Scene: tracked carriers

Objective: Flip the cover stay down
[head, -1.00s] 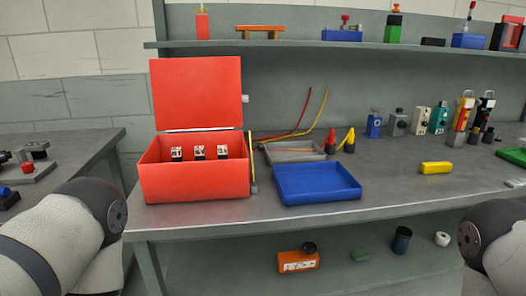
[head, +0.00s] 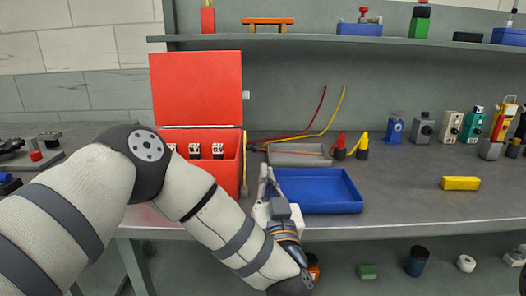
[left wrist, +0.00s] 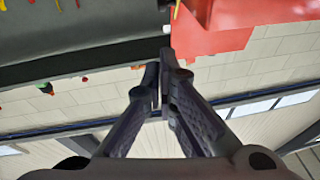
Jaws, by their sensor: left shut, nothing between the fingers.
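The red box (head: 165,140) stands on the bench with its red cover (head: 197,88) raised upright. The cover stay (head: 244,150) is a thin yellowish rod standing upright at the box's right side. My left gripper (head: 265,172) is shut and empty, pointing up just right of the box, apart from the stay in the head view. In the left wrist view its fingertips (left wrist: 165,62) are together below a red part of the box (left wrist: 225,30). My right gripper is not in view.
A blue tray (head: 345,208) lies right beside my left gripper, with a grey tray (head: 323,158) behind it. A yellow block (head: 460,183) lies farther right. The bench between tray and block is clear.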

